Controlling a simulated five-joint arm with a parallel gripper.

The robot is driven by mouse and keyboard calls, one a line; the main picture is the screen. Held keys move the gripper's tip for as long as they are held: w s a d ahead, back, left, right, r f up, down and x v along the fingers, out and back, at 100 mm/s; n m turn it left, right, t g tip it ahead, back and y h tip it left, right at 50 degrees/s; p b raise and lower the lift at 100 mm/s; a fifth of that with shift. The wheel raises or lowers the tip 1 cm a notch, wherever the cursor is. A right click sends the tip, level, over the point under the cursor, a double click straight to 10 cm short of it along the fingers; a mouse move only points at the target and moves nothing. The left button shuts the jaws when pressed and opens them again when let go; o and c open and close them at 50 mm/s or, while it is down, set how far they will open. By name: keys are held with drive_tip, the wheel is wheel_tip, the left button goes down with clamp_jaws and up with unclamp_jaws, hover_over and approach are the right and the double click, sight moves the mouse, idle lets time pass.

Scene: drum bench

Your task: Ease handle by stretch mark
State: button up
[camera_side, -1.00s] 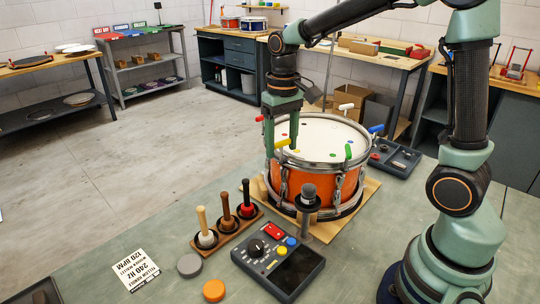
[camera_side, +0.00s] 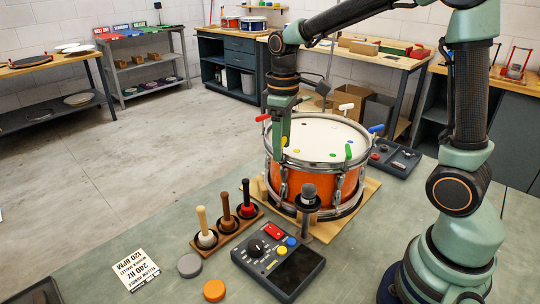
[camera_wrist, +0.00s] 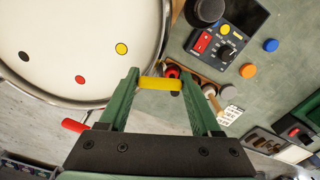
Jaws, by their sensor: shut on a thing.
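The orange drum (camera_side: 312,180) has a white head with coloured dots and coloured handles around its rim. My gripper (camera_side: 283,143) is over the near-left rim, its fingers pointing down. In the wrist view my gripper (camera_wrist: 160,88) is shut on the yellow handle (camera_wrist: 160,83), which spans between the two green fingers. In the side view the fingers mostly hide that handle. A yellow dot (camera_wrist: 122,48) lies on the head beside it. The red handle (camera_wrist: 74,125) is to the left in the wrist view. I cannot make out a stretch mark.
A mallet rack (camera_side: 228,229), a control box (camera_side: 278,262) with knob and buttons, and a microphone (camera_side: 308,194) stand close by the drum. A printed card (camera_side: 137,270) names yellow handle, 240 Hz and 120 BPM. Grey and orange discs lie beside the box.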

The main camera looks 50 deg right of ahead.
drive_tip(key=shift+w+r, duration=0.1)
idle(0.3)
drive_tip(key=o, duration=1.4)
wheel_tip(320, 180, up, 12)
drive_tip(key=shift+s+a+f+m+t, duration=0.3)
drive_tip(key=shift+s+f+m+t, duration=0.6)
drive_tip(key=shift+s, duration=0.8)
drive_tip(key=shift+s+a+f+m+t, duration=0.3)
drive_tip(key=shift+s+f+m+t, duration=0.55)
drive_tip(key=shift+s, duration=0.85)
drive_tip(key=shift+s+a+f+m+t, duration=0.3)
drive_tip(key=shift+s+f+m+t, duration=0.25)
drive_tip(key=shift+s+f+t, duration=0.9)
